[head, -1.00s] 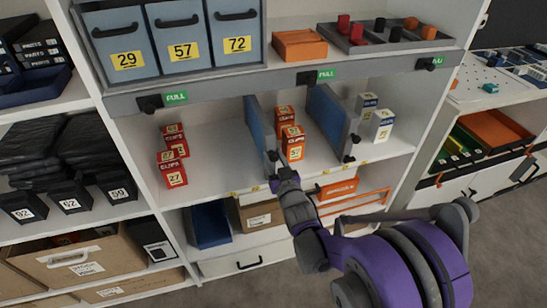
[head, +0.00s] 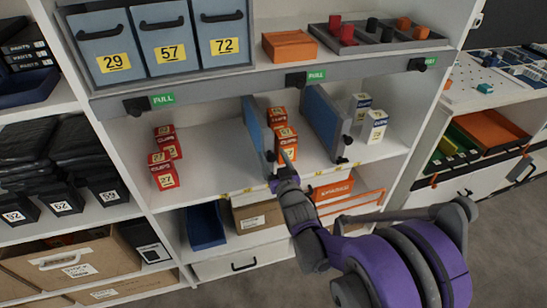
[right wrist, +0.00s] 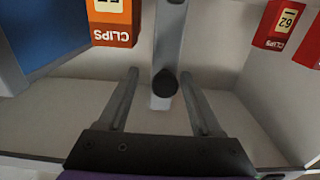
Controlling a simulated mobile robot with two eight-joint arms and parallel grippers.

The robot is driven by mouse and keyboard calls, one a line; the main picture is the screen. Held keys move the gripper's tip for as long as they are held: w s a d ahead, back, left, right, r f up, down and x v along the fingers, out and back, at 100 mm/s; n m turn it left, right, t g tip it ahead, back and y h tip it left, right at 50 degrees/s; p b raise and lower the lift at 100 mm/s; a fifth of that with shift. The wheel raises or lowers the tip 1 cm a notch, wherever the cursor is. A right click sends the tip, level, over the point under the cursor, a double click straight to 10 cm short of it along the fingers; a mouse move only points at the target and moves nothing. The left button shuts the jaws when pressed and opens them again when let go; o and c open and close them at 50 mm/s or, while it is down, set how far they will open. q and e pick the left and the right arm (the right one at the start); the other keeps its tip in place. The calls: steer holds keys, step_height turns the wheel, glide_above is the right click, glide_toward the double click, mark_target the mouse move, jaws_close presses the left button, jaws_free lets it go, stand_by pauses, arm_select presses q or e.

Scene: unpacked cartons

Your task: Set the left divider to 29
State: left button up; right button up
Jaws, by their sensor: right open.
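The left divider (head: 254,124) is a blue upright panel on the middle shelf, with a dark knob at its front end. My right gripper (head: 279,168) is at this front end in the head view, its fingertips hard to make out. In the right wrist view, the right gripper (right wrist: 160,80) is open, its two fingers on either side of the divider's round black knob (right wrist: 165,83). It does not visibly grip the knob. The right divider (head: 324,120) stands farther right. Small yellow tags (head: 225,195) line the shelf edge, their numbers too small to read. My left gripper is out of view.
Red clip boxes (head: 164,171) stand left of the left divider, and more orange-red boxes (head: 286,140) stand between the dividers. White-blue boxes (head: 374,126) stand at the right. Bins marked 29 (head: 105,48), 57 and 72 sit above. The shelf left of the left divider is partly bare.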

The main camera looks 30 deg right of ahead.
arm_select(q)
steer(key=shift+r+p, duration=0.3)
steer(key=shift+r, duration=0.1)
arm_select(e)
steer(key=v, duration=1.1)
steer(key=shift+w+d, duration=0.1)
steer(key=s+a+f+n+g+y, duration=0.1)
steer(key=s+a+f+g, duration=0.25)
steer(key=s, duration=0.35)
steer(key=s+a+f+n+g+y, duration=0.1)
steer(key=s+a+f+g+y, duration=0.1)
steer(key=s+a+g, duration=0.35)
steer(key=s+a+f+n+g+y, duration=0.1)
steer(key=s+a+f+g, duration=0.25)
steer(key=s, duration=0.45)
arm_select(q)
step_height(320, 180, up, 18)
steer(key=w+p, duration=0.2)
steer(key=p, duration=1.4)
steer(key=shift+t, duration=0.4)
arm_select(e)
step_height(320, 180, up, 18)
steer(key=w, duration=0.2)
steer(key=shift+w, duration=0.25)
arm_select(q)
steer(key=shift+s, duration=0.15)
arm_select(e)
steer(key=shift+s+t, duration=0.15)
steer(key=shift+t, duration=0.1)
